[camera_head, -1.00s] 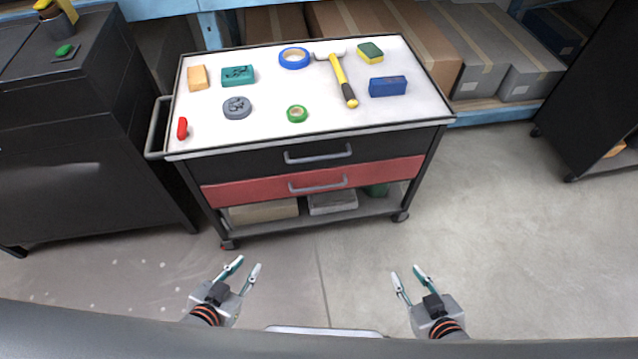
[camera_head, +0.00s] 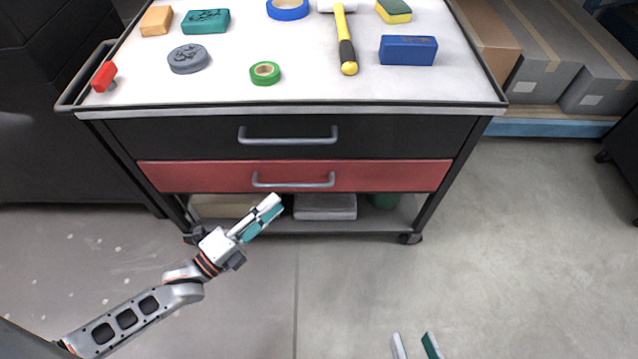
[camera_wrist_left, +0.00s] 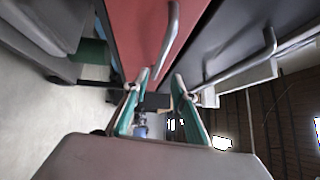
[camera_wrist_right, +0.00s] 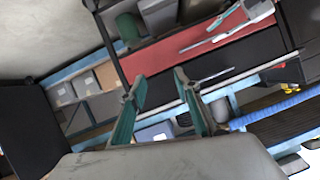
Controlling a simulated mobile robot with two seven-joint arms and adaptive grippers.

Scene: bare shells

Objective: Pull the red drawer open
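The red drawer (camera_head: 210,176) is the lower drawer of the tool cart and is shut, flush below the black drawer. Its grey bar handle (camera_head: 293,182) runs across the middle of its front. My left gripper (camera_head: 270,208) is just below and in front of the left part of this handle. In the left wrist view its fingers (camera_wrist_left: 157,88) are apart with nothing between them, and the red drawer's handle (camera_wrist_left: 168,42) is ahead of them. My right gripper (camera_head: 416,345) is low at the bottom edge, away from the cart; its fingers (camera_wrist_right: 157,85) are open and empty.
The black drawer (camera_head: 390,135) above has a similar handle (camera_head: 288,138). The white cart top (camera_head: 220,88) holds a hammer (camera_head: 345,40), tapes, a blue block (camera_head: 408,50) and other items. The lower shelf holds boxes (camera_head: 325,206). The floor before the cart is clear.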

